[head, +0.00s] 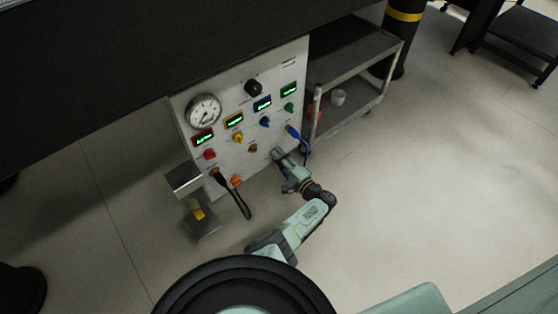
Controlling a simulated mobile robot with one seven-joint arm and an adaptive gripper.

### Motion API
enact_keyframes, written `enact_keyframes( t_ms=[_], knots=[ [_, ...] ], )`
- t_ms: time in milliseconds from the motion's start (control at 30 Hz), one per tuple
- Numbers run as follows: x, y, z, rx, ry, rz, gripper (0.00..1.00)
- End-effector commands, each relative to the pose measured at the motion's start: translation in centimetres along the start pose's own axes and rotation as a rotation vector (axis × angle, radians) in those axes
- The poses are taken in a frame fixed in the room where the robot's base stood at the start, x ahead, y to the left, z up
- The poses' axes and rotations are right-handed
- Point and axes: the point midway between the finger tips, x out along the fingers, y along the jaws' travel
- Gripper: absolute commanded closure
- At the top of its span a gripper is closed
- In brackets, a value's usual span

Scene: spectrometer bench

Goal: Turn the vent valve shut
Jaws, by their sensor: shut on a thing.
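A pale instrument panel (222,112) stands under the dark bench and carries a gauge, displays and coloured knobs. My gripper (278,153) is at the lower right of the panel, against its face. It is shut on a small part there, which appears to be the vent valve. The valve's handle is hidden behind the fingers, so I cannot tell how far it is turned. No label is readable at this size.
A black knob (253,87), a blue knob (265,122) and a brown knob (252,148) are nearby. A blue cable (304,145) hangs just right of my gripper, a black cable (236,198) to its left. A grey cart (352,55) stands right; open floor lies in front.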

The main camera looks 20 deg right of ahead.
Motion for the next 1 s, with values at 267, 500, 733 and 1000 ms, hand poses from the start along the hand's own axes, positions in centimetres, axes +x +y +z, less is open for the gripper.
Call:
enact_keyframes(
  t_ms=[267,500,733,1000],
  knots=[
    [-0.03,0.07,-0.03,-0.074,0.001,0.001,1.00],
    [-0.04,0.02,-0.07,-0.085,0.002,0.001,1.00],
    [-0.05,0.01,-0.08,-0.084,0.002,0.000,1.00],
    [-0.03,0.01,-0.05,-0.084,0.001,0.000,0.54]
  ],
)
